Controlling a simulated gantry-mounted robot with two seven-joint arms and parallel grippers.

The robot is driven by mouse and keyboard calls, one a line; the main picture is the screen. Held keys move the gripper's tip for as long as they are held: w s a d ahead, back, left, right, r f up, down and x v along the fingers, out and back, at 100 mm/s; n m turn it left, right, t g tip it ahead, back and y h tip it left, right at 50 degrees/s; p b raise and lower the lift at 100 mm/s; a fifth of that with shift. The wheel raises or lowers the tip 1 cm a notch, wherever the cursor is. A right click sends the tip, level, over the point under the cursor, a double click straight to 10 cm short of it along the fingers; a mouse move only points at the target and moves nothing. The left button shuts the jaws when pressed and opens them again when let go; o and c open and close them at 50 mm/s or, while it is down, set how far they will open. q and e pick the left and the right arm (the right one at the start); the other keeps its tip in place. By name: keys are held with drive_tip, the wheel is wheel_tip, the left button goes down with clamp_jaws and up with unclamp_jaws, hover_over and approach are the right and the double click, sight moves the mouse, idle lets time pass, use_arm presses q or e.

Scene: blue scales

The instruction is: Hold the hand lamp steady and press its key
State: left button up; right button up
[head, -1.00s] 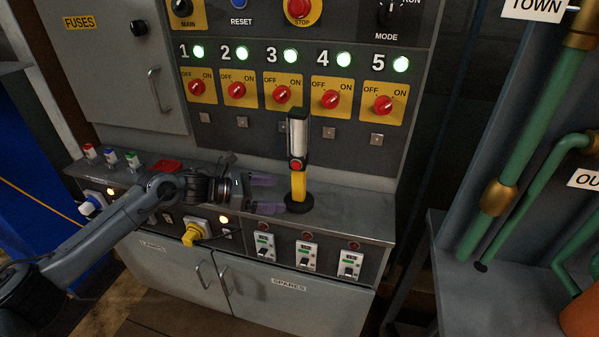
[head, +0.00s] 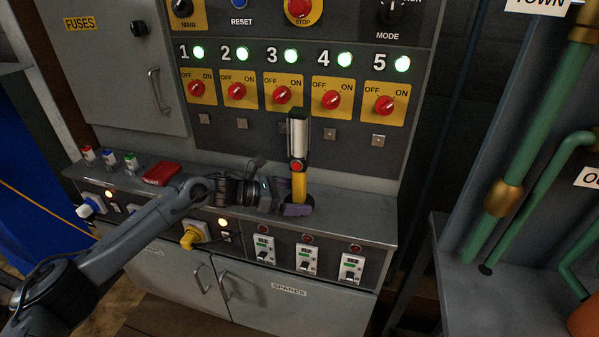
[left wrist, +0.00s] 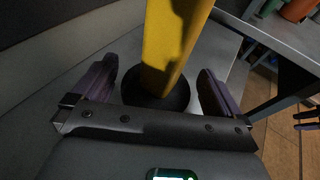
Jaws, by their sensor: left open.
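The hand lamp (head: 299,183) stands upright on the cabinet's ledge, with a yellow handle, a black round base and a pale lamp head. Its red key (head: 296,166) is on the front, just below the head. My left gripper (head: 292,204) is open at the low part of the handle. In the left wrist view the yellow handle (left wrist: 172,45) rises between the two purple fingers (left wrist: 160,85), with a gap on each side, above the black base (left wrist: 155,92). Part of the base is hidden by the gripper in the head view. My right gripper is not in view.
The ledge (head: 365,226) is clear to the right of the lamp. A red box (head: 162,173) and several small coloured-top items stand on its left. Red rotary switches (head: 282,95) line the panel behind. A yellow plug (head: 193,236) sticks out of the front.

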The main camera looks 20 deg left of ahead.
use_arm(q)
drive_tip(key=c, duration=1.2)
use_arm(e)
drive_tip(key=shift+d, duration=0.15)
use_arm(q)
drive_tip(key=shift+c, duration=0.2)
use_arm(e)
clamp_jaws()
use_arm(q)
drive_tip(key=shift+f, duration=0.1)
idle(0.5)
